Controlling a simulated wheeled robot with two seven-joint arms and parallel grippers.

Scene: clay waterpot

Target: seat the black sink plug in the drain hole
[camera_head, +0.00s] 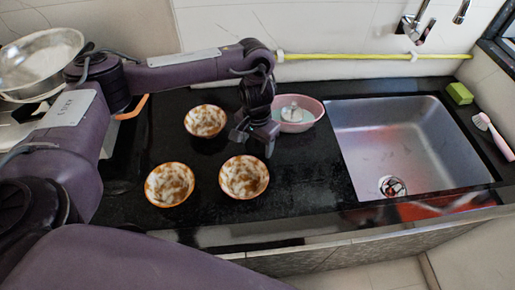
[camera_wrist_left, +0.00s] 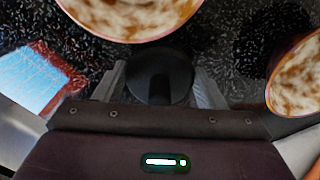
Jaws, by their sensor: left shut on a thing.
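My left gripper (camera_head: 253,143) is low over the black counter, among the bowls and left of the sink. In the left wrist view, it (camera_wrist_left: 160,88) is shut on the black sink plug (camera_wrist_left: 160,72), a round dark piece between the fingers. I cannot make out the plug in the head view. The drain hole (camera_head: 392,186) is in the floor of the steel sink (camera_head: 372,130), near its front edge, well to the right of the gripper. The drain looks open, with a metal ring and a reddish-dark inside. My right gripper is not in view.
Three brown-and-white bowls (camera_head: 205,121) (camera_head: 170,184) (camera_head: 244,177) stand around the gripper. A pink basin (camera_head: 312,108) sits between gripper and sink. A faucet (camera_head: 414,30) is behind the sink; a green sponge (camera_head: 460,93) and pink brush (camera_head: 495,137) are at its right.

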